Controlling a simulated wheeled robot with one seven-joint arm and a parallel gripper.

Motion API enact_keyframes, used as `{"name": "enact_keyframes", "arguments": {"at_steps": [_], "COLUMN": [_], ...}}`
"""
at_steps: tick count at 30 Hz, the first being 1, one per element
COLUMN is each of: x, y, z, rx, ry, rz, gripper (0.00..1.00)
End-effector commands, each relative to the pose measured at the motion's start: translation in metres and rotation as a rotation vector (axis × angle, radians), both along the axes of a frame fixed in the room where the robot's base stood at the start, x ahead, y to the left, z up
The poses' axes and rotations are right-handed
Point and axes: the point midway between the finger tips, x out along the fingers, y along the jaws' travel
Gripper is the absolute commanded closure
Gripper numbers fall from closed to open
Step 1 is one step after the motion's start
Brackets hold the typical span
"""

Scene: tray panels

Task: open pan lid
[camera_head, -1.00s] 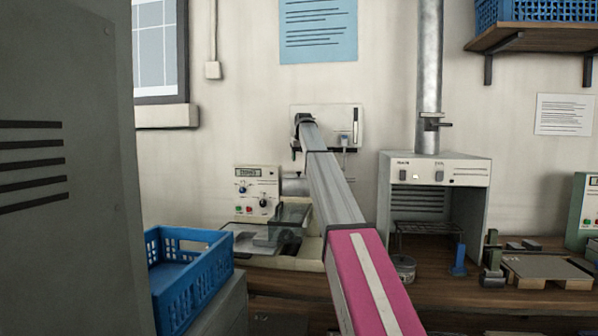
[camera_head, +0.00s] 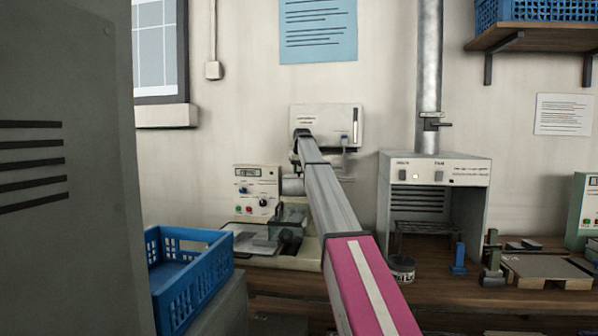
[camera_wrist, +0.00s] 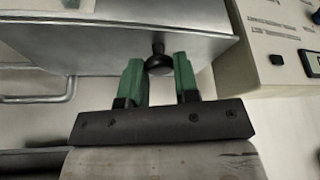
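The pan lid (camera_wrist: 120,38) is a grey metal panel filling the upper part of the wrist view. Its round black knob (camera_wrist: 158,63) stands out at the lower edge. My gripper (camera_wrist: 158,72) has two green fingers, open, one on each side of the knob. A gap shows between the knob and the fingers, and I cannot tell whether either touches it. In the head view the pan sits on the pale bench machine (camera_head: 255,190) with a control panel, and my arm partly hides it and the gripper.
A blue crate (camera_head: 190,275) stands at front left, beside a tall grey cabinet (camera_head: 65,150). An open-fronted fume box (camera_head: 436,180) with a duct is to the right on the wooden bench. A small round tin (camera_head: 401,270) stands near my arm.

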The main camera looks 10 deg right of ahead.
Motion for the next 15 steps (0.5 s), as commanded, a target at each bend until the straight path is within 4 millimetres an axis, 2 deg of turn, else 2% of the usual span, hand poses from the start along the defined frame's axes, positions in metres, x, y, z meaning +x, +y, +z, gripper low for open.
{"name": "enact_keyframes", "arguments": {"at_steps": [5,12,15], "x": [-0.007,-0.027,-0.033], "y": [-0.017,-0.079,-0.099], "z": [0.000,0.000,-0.001], "rx": [0.001,0.000,0.000], "ry": [0.000,0.001,0.001], "rz": [-0.002,-0.003,-0.002], "gripper": [1.00,1.00,1.00]}}
